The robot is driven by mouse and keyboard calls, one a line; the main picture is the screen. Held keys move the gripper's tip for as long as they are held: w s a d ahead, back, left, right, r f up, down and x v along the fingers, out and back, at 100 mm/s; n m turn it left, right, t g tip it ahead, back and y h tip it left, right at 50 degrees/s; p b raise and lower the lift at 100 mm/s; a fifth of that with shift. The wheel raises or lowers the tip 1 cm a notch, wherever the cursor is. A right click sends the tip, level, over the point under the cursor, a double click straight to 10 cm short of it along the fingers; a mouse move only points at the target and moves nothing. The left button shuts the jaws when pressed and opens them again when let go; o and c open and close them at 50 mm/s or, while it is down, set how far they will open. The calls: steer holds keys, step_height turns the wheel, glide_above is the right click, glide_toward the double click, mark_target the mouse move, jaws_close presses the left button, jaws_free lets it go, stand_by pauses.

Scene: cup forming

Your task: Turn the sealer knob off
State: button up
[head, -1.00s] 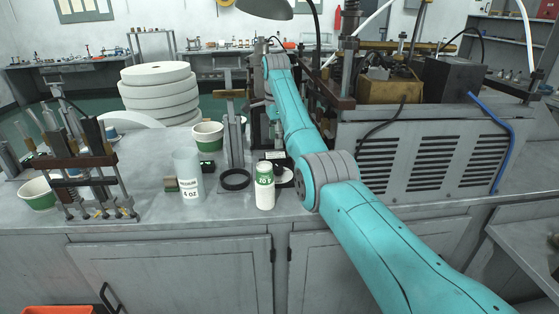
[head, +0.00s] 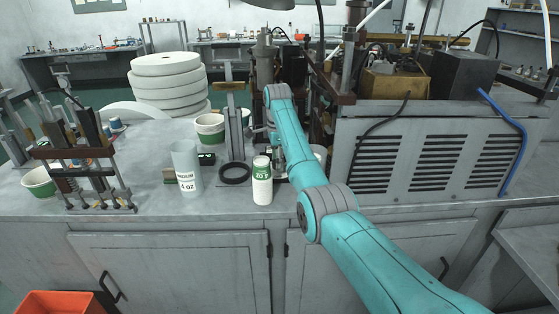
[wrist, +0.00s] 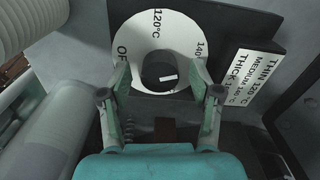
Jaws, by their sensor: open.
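The sealer knob (wrist: 158,72) is a dark round knob with a short white mark, seen in the wrist view. The mark lies right of the knob's middle and points roughly right. A white ring dial (wrist: 185,30) surrounds it, with OFF at left, 120°C at top and 140 at right. My gripper (wrist: 163,82) is open, with one finger left and one right of the knob over the dial's lower part. I cannot tell whether the fingers touch it. In the head view my arm hides the knob and most of the gripper.
A white label (wrist: 252,75) with thickness settings sits right of the dial. A white-green bottle (head: 262,182), a clear cup (head: 187,168), a black ring (head: 235,173) and a paper cup (head: 210,128) stand left of my arm. A large vented grey machine (head: 430,155) stands right.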

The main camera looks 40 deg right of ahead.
steer(key=c, duration=1.1)
steer(key=shift+c, duration=0.2)
